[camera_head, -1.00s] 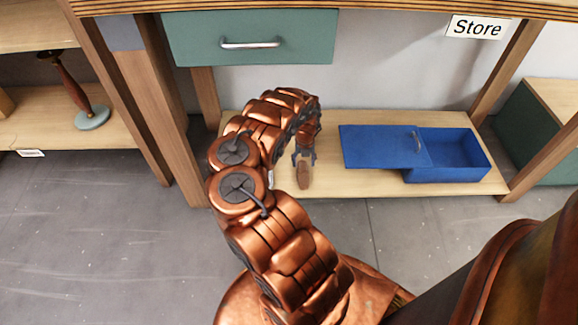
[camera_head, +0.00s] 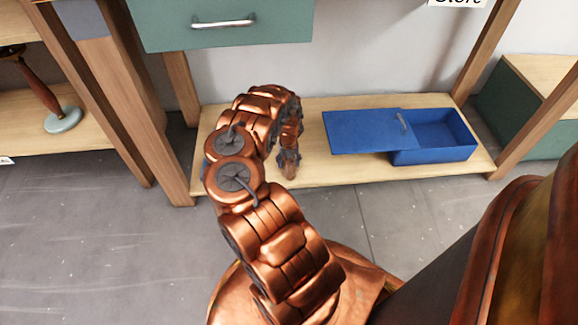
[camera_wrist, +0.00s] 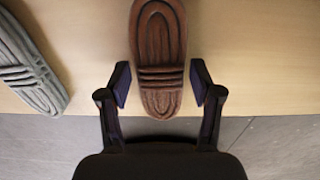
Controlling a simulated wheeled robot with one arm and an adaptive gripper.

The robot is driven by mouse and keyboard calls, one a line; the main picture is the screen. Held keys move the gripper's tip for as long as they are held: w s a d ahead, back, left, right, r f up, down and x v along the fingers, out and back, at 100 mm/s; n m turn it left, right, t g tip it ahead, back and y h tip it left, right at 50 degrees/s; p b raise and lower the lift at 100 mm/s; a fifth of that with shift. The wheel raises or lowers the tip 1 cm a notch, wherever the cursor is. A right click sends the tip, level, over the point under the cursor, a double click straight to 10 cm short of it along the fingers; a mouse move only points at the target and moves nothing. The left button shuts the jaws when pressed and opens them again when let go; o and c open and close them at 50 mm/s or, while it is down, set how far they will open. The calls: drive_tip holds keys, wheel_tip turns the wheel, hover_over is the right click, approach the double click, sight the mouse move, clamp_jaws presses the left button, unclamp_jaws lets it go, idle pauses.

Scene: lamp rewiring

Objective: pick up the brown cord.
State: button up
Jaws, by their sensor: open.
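The brown cord (camera_wrist: 158,45) is a flat, bundled coil lying on the pale wooden lower shelf (camera_head: 345,172). In the wrist view its near end lies between my gripper's (camera_wrist: 160,85) two fingers, with a gap on each side. The fingers are open and hold nothing. In the head view my gripper (camera_head: 289,160) is low over the shelf's front edge, and the cord (camera_head: 290,171) is mostly hidden by it.
A grey coil (camera_wrist: 28,70) lies left of the brown cord in the wrist view. A blue box (camera_head: 434,155) with its lid partly slid aside (camera_head: 365,132) stands on the shelf to the right. Wooden posts (camera_head: 150,110) and a green drawer (camera_head: 225,22) frame the space.

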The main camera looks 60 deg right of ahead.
clamp_jaws()
idle(0.5)
drive_tip(key=shift+r, duration=0.1)
